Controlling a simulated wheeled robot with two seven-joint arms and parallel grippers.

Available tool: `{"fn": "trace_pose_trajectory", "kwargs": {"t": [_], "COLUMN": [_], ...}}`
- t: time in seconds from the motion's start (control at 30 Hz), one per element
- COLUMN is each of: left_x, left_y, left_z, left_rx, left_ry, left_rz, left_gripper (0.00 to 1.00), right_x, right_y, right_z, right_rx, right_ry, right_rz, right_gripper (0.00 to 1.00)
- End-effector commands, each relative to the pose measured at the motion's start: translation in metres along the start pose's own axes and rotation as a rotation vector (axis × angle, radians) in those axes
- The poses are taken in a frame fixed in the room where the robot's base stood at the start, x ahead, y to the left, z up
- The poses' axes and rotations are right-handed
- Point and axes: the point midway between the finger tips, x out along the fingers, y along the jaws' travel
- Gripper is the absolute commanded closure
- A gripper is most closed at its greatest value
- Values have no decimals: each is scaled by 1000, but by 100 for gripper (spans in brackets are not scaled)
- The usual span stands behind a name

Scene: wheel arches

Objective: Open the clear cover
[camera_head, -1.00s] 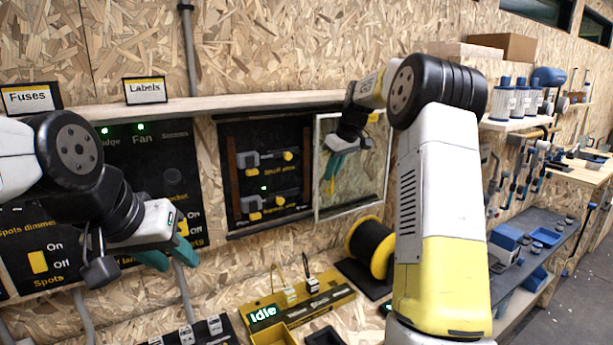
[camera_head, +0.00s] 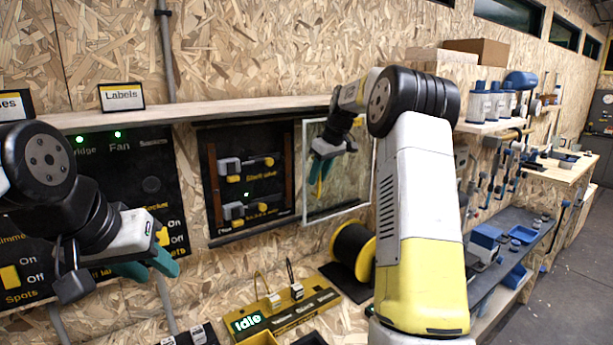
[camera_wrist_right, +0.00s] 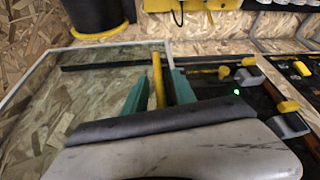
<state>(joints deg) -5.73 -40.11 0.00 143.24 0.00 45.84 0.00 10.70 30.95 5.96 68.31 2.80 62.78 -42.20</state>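The clear cover (camera_head: 341,178) is a see-through panel in a thin white frame, to the right of the black valve panel (camera_head: 250,213). The valves show uncovered, and bare chipboard shows through the cover. It fills the left of the right wrist view (camera_wrist_right: 45,108). My right gripper (camera_head: 321,170) is at the cover's left part. In the right wrist view its teal fingers (camera_wrist_right: 157,88) stand apart on either side of a yellow bar (camera_wrist_right: 158,78), with a gap on the left. My left gripper (camera_head: 148,268) is open and empty in front of the switch panel.
A wooden shelf (camera_head: 200,112) runs above the panels. A yellow and black cable spool (camera_head: 353,250) stands below the cover. A yellow tray marked Idle (camera_head: 285,310) lies on the bench. My right forearm hides part of the wall right of the cover.

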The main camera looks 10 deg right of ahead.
Motion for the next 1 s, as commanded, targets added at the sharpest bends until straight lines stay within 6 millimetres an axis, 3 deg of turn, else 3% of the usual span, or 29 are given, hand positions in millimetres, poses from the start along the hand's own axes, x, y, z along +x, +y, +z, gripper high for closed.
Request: {"fn": "trace_pose_trajectory", "kwargs": {"t": [0.17,0.53,1.0], "left_x": [0,0,0], "left_y": [0,0,0], "left_z": [0,0,0], "left_rx": [0,0,0], "left_ry": [0,0,0], "left_rz": [0,0,0], "left_gripper": [64,64,64], "right_x": [-14,-71,-80], "right_y": [0,0,-2], "right_z": [0,0,0], "right_rx": [0,0,2], "right_ry": [1,2,1], "right_rz": [1,1,2], "right_gripper": [67,67,67]}}
